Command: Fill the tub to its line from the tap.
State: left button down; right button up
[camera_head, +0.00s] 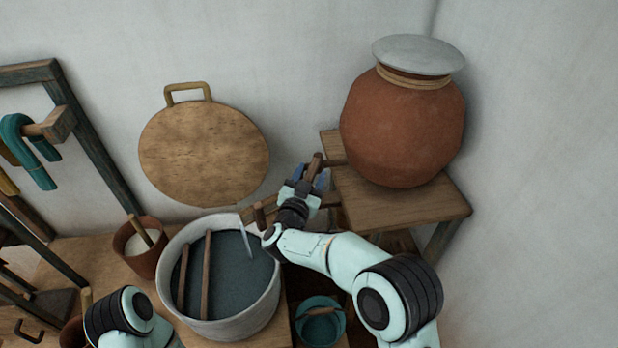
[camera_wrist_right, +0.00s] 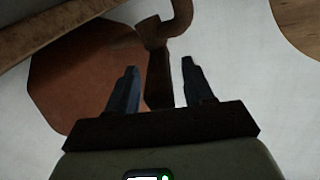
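The tub (camera_head: 270,300) is a pale round vessel at lower centre in the head view, holding dark blue-grey liquid. A thin pale stream (camera_head: 246,242) enters near its right rim. I cannot make out a fill line. The wooden tap (camera_head: 328,162) comes out of the left side of a large clay pot (camera_head: 400,130). My right gripper (camera_head: 312,180) is at the tap. In the right wrist view the tap handle (camera_wrist_right: 158,75) stands between the open fingers of my right gripper (camera_wrist_right: 160,88), with gaps visible. My left arm shows at bottom left; its gripper is out of frame.
Two wooden sticks (camera_head: 206,275) lie across the tub. The pot, with a grey lid (camera_head: 418,55), stands on a wooden stand (camera_head: 400,208). A small brown pot (camera_head: 145,262) is left of the tub. A teal bucket (camera_head: 320,328) is at its lower right.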

pick_arm(q)
jog(key=shift+s+f+b, duration=0.2)
jog(key=shift+f+b, duration=0.3)
jog(key=shift+s+f+b, duration=0.15)
jog(key=shift+f+b, duration=0.3)
jog(key=shift+f, duration=0.05)
pick_arm(e)
jog(key=v, duration=1.3)
jog(key=shift+s, duration=0.2)
jog(key=shift+w+a, duration=0.1)
jog(key=p+x, duration=0.6)
jog(key=x, duration=0.8)
jog(key=shift+w+f+p, duration=0.15)
jog(key=shift+w+p, duration=0.15)
jog(key=shift+w, duration=0.1)
pick_arm(q)
jog(key=w+r, duration=0.3)
jog(key=r, duration=0.4)
jog(key=shift+w+r, duration=0.2)
